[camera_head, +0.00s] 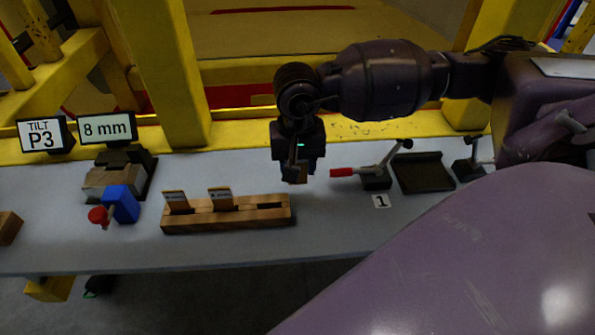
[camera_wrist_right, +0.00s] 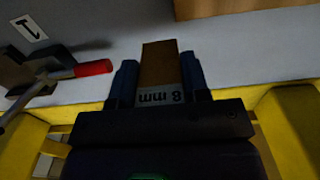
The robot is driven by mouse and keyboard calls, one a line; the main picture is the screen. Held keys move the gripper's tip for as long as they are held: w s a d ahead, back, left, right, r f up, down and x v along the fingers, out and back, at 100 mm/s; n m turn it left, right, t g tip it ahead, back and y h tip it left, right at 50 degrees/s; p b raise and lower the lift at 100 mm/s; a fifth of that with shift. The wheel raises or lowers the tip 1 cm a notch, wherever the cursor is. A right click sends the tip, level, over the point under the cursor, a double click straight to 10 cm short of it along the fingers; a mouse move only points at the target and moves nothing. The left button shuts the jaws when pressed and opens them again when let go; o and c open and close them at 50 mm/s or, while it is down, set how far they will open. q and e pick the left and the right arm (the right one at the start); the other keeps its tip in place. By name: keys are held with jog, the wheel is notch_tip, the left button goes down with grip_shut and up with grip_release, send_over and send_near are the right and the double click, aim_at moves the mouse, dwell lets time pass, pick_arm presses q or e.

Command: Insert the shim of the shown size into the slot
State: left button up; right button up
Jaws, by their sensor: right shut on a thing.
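My right gripper (camera_head: 296,172) is shut on a wooden shim (camera_wrist_right: 160,65) and holds it above the table, right of the wooden rack. The shim's label reads "8 mm", upside down in the wrist view. In the head view the shim shows only as a small piece below the fingers. A sign (camera_head: 107,128) also reads "8 mm". Below it stands a dark and wooden fixture (camera_head: 100,179) with a blue block (camera_head: 121,204) and a red knob (camera_head: 98,215). I cannot make out the slot in it. My left gripper is not in view.
The wooden rack (camera_head: 225,222) holds two labelled shims at its left and middle; its right slot is empty. A red-handled clamp (camera_head: 375,178) and a dark tray (camera_head: 423,174) stand right. A "TILT P3" sign (camera_head: 42,136) and a wooden block (camera_head: 8,228) are left.

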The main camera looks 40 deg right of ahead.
pick_arm(q)
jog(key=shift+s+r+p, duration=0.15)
jog(key=shift+p, duration=0.2)
pick_arm(e)
notch_tip(320, 180, up, 17)
jog(key=shift+s, duration=0.1)
